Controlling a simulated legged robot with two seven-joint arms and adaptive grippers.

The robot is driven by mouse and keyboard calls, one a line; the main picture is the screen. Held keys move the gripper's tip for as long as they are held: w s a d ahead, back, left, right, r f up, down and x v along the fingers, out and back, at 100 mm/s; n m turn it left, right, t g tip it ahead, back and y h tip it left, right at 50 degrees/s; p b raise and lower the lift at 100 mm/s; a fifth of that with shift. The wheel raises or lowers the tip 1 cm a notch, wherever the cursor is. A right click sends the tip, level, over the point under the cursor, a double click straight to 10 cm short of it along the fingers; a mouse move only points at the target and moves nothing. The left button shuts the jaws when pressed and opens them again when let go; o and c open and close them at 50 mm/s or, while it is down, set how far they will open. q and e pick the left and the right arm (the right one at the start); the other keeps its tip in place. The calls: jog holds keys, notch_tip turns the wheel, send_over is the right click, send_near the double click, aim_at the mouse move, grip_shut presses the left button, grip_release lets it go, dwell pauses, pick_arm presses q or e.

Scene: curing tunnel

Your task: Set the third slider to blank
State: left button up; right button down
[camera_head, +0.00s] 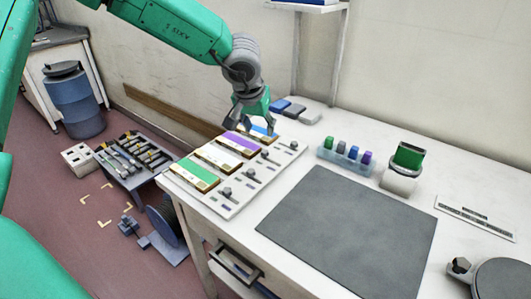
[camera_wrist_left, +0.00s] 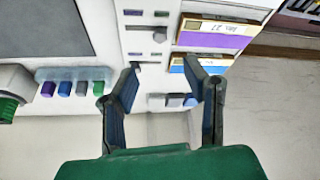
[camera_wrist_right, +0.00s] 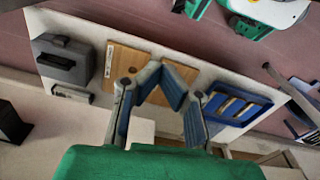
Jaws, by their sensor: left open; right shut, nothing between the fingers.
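The slider panel (camera_head: 234,205) lies on the white table, with green, white, purple and blue label cards in a row. Counting from the near end, the third row has the purple card (camera_head: 240,144) and a dark slider knob (camera_head: 265,155). The purple card (camera_wrist_left: 212,39) and a grey knob (camera_wrist_left: 159,36) also show in the left wrist view. My left gripper (camera_head: 255,120) is open over the panel's far end, by the blue card (camera_head: 262,129). Its fingers (camera_wrist_left: 165,75) partly cover the blue row, and its knob is hard to make out. My right gripper (camera_wrist_right: 172,95) is shut and empty, away from the panel.
A dark mat (camera_head: 345,235) lies right of the panel. A clear rack of coloured pieces (camera_head: 345,155) and a green-topped roll (camera_head: 403,165) stand behind it. Small blue and grey blocks (camera_head: 297,110) lie beyond the panel's far end. A tool tray (camera_head: 135,155) stands at left.

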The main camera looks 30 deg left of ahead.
aim_at(265, 152)
pick_arm(q)
jog(key=b+x, duration=0.2)
jog(key=x, duration=0.9)
jog(key=shift+f, duration=0.25)
grip_shut()
